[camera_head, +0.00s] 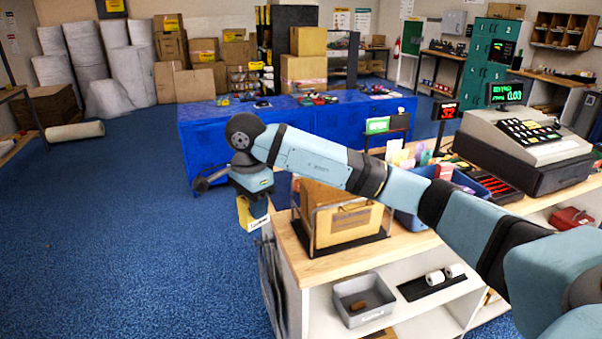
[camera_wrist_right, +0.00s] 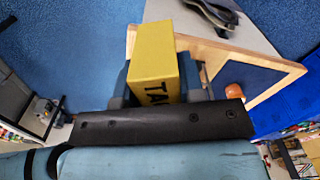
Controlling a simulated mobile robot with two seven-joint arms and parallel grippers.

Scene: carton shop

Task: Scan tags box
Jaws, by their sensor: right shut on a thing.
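My right arm reaches across the head view from the right. Its gripper (camera_head: 252,186) points down beyond the left end of the counter, above the blue floor. It is shut on a yellow tags box (camera_head: 244,214), which hangs below it with a white label at its lower edge. In the right wrist view the yellow box (camera_wrist_right: 157,66) sits between the fingers (camera_wrist_right: 160,88), and the black letters "TA" show on one face; the rest of the word is hidden. My left gripper is not in view. I cannot pick out a scanner for certain.
The wooden counter (camera_head: 297,262) carries a wire rack with brown envelopes (camera_head: 345,222), a blue bin (camera_head: 412,221) and a cash register (camera_head: 527,140). A grey bin (camera_head: 362,300) stands on the shelf below. A blue-covered table (camera_head: 206,144) stands behind.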

